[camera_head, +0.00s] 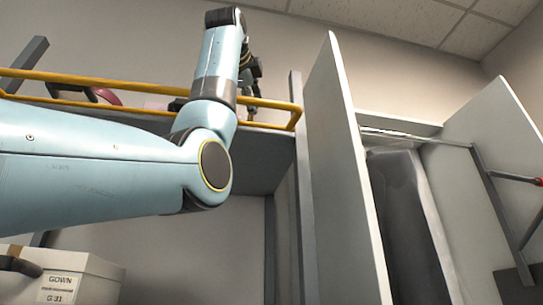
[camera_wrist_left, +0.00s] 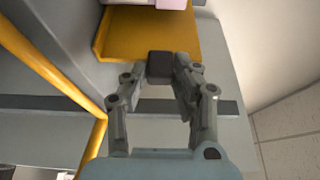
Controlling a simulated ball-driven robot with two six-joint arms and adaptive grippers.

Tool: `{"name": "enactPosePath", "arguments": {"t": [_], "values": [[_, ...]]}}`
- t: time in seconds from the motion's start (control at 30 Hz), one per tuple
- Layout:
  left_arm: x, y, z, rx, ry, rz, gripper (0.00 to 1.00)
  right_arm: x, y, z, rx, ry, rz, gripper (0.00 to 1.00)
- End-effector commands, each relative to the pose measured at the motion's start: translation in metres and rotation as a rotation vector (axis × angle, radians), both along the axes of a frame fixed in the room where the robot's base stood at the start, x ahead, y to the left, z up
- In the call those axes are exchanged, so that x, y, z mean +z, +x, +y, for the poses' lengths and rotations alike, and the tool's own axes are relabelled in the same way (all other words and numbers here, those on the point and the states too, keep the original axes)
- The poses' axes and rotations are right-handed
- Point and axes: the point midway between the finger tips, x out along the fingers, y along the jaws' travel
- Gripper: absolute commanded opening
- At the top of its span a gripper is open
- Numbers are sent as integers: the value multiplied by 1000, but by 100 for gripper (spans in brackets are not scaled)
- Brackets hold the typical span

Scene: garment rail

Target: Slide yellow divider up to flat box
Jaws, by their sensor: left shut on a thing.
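The yellow divider (camera_wrist_left: 150,32) shows in the left wrist view as a flat yellow plate with a raised left edge, on the grey shelf. My left gripper (camera_wrist_left: 163,66) is shut at a dark block at the divider's near edge; the fingers partly hide the contact. In the head view my left gripper (camera_head: 252,88) is up at the shelf, behind the yellow rail, and the divider is not clearly visible. A pale pink and white box (camera_wrist_left: 172,4), seemingly the flat box, is cut off at the top of the wrist view, by the divider's far end. My right gripper is not in view.
A yellow guard rail (camera_head: 85,79) runs along the shelf front. A dark red object (camera_head: 105,96) lies behind it. A tall white panel (camera_head: 345,170) stands right of the shelf, and a grey garment (camera_head: 405,215) hangs beyond. A labelled white box (camera_head: 75,275) is lower left.

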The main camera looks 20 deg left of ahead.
Motion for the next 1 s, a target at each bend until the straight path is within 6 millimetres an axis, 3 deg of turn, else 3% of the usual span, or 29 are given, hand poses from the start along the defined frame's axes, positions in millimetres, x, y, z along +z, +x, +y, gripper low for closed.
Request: {"name": "enactPosePath", "arguments": {"t": [0.3, 0.33, 0.5, 0.7, 0.83, 1.0], "values": [[-2, -1, 2, -1, -2, 9, 0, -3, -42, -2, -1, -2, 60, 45], [-2, -1, 2, -1, -2, 9, 29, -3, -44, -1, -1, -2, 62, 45], [-1, -1, 2, -1, -1, 8, 50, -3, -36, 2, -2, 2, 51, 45], [-1, -1, 2, -1, -1, 7, 50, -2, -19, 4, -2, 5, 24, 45], [0, -6, 1, -1, -1, 5, 50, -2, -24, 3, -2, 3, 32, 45], [0, -33, -5, -2, -1, 3, 50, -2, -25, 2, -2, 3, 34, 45]]}}
